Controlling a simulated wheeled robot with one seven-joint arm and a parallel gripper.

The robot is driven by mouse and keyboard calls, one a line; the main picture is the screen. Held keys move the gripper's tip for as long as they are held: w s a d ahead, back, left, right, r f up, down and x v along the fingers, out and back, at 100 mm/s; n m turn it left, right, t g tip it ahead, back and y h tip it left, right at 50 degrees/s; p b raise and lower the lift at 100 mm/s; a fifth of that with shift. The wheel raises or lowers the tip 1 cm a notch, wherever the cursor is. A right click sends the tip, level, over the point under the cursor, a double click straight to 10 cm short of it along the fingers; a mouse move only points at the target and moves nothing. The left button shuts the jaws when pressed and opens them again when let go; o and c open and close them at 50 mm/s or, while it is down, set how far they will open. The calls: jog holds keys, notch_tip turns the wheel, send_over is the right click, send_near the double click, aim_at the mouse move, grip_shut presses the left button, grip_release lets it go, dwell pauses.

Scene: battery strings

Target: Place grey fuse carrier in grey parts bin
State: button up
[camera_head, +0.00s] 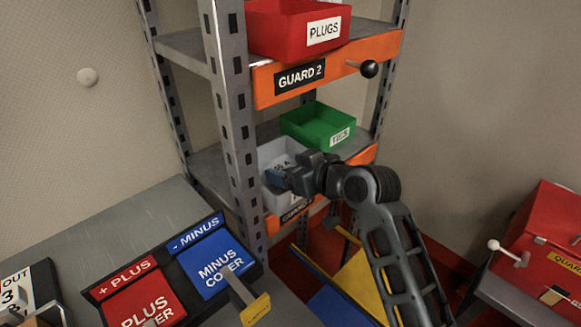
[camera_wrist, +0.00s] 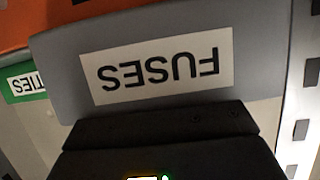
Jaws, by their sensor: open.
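The grey parts bin (camera_head: 280,151) stands on the middle shelf of the rack. Its front wall with a FUSES label, upside down, fills the upper wrist view (camera_wrist: 245,100). My gripper (camera_head: 273,180) is open and reaches over the bin from the right, covering part of its opening and front. A dark block fills the lower middle of the wrist view, with a small bright yellow-green spot at the bottom edge; I cannot tell what the spot is. I cannot make out the grey fuse carrier; the bin's floor is mostly hidden.
A green TIES bin (camera_head: 318,126) stands behind and right of the grey bin. Above are an orange GUARD 2 bar (camera_head: 335,72) and a red PLUGS bin (camera_head: 285,28). A rack post (camera_head: 232,110) rises close left. Red and blue covers (camera_head: 216,266) lie on the left bench.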

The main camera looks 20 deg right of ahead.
jog(key=shift+r, duration=0.2)
jog(key=v, duration=1.2)
jog(key=shift+b, duration=0.45)
